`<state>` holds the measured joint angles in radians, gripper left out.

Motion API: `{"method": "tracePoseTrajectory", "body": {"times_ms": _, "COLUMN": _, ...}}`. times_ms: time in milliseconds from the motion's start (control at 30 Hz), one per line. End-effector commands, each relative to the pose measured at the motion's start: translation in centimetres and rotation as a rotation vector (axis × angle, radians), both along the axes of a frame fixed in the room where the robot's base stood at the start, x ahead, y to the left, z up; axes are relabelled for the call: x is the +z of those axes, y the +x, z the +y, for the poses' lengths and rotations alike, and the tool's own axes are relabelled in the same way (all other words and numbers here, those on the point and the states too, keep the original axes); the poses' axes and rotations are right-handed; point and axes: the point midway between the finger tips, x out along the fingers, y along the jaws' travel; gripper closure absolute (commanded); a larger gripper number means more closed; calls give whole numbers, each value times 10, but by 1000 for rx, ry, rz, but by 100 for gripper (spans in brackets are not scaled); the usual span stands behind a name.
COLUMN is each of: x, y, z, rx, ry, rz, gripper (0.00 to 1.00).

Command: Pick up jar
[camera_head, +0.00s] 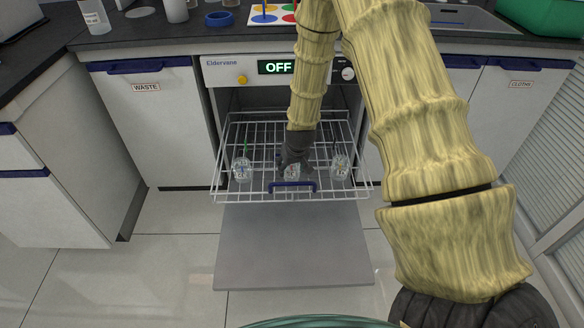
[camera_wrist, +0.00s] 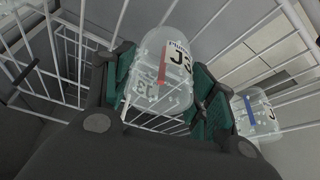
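Three clear jars with white labels are on the pulled-out wire rack. The left jar (camera_head: 242,169) and the right jar (camera_head: 340,166) stand apart from the middle jar (camera_head: 291,172). My gripper (camera_head: 296,166) points down at the middle jar and partly hides it. In the wrist view, a jar (camera_wrist: 172,84) with dark lettering and a red strip sits between my gripper's green-padded fingers (camera_wrist: 160,92). The pads lie very close to both its sides; I cannot tell whether they press on it. Another jar (camera_wrist: 257,113) with a blue strip is beyond the right finger.
The wire rack (camera_head: 222,184) has a blue handle (camera_head: 292,186) at its front, above the lowered door (camera_head: 290,245). Rack wires surround the jars closely. The appliance display (camera_head: 276,67) reads OFF. Cabinets flank it, with a countertop above. The floor at left is clear.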

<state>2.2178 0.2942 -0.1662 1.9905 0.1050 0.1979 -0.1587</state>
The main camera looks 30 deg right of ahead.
Motion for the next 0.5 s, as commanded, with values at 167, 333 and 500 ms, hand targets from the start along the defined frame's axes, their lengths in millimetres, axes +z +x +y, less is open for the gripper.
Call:
{"method": "tracePoseTrajectory", "body": {"times_ms": 167, "x": 0, "y": 0, "z": 0, "rx": 0, "ry": 0, "rz": 0, "gripper": 74}}
{"method": "tracePoseTrajectory", "body": {"times_ms": 333, "x": 0, "y": 0, "z": 0, "rx": 0, "ry": 0, "rz": 0, "gripper": 74}}
{"method": "tracePoseTrajectory", "body": {"times_ms": 500, "x": 11, "y": 0, "z": 0, "rx": 0, "ry": 0, "rz": -1, "gripper": 74}}
